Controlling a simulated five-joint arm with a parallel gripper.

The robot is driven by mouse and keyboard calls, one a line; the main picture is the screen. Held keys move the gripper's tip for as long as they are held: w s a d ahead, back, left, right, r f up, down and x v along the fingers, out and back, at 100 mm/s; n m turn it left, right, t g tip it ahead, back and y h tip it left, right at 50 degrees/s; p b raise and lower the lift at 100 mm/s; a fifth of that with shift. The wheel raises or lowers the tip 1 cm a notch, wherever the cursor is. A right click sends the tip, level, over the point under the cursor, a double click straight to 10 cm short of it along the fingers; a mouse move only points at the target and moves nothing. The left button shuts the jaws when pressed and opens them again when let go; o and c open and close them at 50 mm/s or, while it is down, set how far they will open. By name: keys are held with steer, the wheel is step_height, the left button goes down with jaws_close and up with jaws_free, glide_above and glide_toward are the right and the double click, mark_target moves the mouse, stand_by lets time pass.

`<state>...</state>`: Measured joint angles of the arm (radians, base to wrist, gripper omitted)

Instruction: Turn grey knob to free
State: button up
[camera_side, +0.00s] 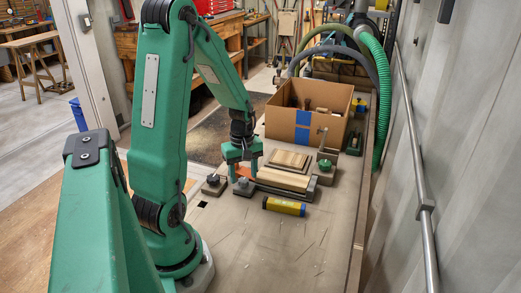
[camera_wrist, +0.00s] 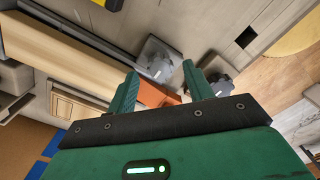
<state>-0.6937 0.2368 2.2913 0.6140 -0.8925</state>
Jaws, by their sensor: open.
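A grey knob (camera_side: 244,187) on a small plate sits at the near left end of the clamped boards. In the wrist view a grey knob (camera_wrist: 157,66) shows just ahead of and between my fingertips. A second dark grey knob (camera_side: 213,181) stands to its left in the side view; a grey knob also shows beyond the right finger in the wrist view (camera_wrist: 221,83). My gripper (camera_side: 240,175) points down, open, its fingers apart near the first knob. It also shows in the wrist view (camera_wrist: 160,70). I cannot tell whether a finger touches the knob, nor read its setting.
Wooden boards (camera_side: 283,179) lie in a dark fixture to the right, with a green knob (camera_side: 325,164) beyond. A cardboard box (camera_side: 340,99) holding tools stands behind. A yellow tube (camera_side: 284,206) lies in front. The near bench top (camera_side: 290,250) is mostly clear.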

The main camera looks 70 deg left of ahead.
mark_target(245, 180)
steer(key=shift+r, duration=3.2)
steer(key=shift+w+d+r, duration=0.15)
steer(key=shift+d+r, duration=0.1)
steer(key=s+d+r+m+t, duration=0.1)
steer(key=d+r+m+t, duration=0.1)
steer(key=d+r+m, duration=0.4)
steer(key=s+d+r+m+t, duration=0.2)
steer(key=d+r+m, duration=0.5)
steer(key=d+m, duration=0.5)
steer(key=shift+d+t, duration=0.8)
steer(key=shift+d, duration=0.4)
